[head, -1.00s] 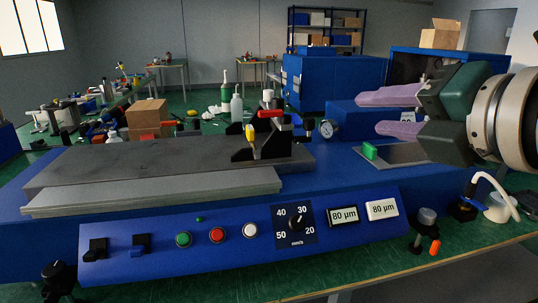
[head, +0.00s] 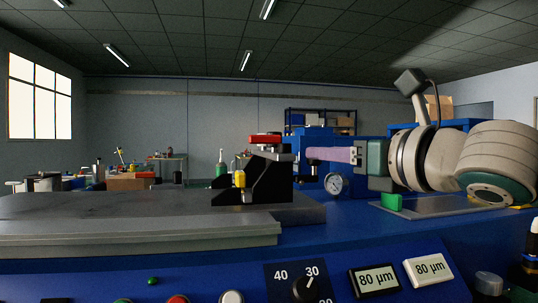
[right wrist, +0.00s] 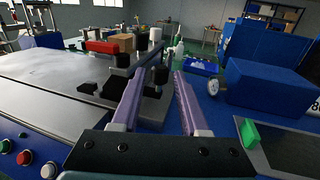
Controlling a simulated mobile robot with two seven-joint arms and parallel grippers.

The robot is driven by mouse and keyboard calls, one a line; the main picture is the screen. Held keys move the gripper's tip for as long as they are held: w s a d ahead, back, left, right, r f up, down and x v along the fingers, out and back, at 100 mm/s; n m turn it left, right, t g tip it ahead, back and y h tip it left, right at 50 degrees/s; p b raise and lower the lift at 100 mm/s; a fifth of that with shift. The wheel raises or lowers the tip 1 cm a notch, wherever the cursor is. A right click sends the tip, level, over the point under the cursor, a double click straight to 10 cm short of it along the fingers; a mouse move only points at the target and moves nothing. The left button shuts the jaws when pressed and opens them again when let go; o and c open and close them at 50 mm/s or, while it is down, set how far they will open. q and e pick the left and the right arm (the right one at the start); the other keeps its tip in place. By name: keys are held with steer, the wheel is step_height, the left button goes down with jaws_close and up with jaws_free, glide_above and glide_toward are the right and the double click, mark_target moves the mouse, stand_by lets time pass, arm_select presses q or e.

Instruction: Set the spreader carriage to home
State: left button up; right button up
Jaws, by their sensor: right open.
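The spreader carriage (head: 268,178) is a black bracketed block with a red-topped part and a yellow piece. It sits at the right end of the grey bed (head: 130,212). The carriage also shows in the right wrist view (right wrist: 154,108), with its red part to the left. My right gripper (head: 312,154) is level, just right of the carriage, its purple fingers pointing left at it. In the right wrist view the fingers (right wrist: 160,72) are apart, with black carriage parts showing between and beyond them. I cannot tell whether they touch. My left gripper is out of view.
A green block (head: 391,201) stands on a grey plate (head: 440,206) below my right gripper. The front panel has a speed knob (head: 304,289), two 80 µm blocks (head: 375,280) and buttons. The bed left of the carriage is clear.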

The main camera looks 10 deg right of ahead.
steer(key=shift+x, duration=2.35)
steer(key=shift+c, duration=0.2)
jaws_close()
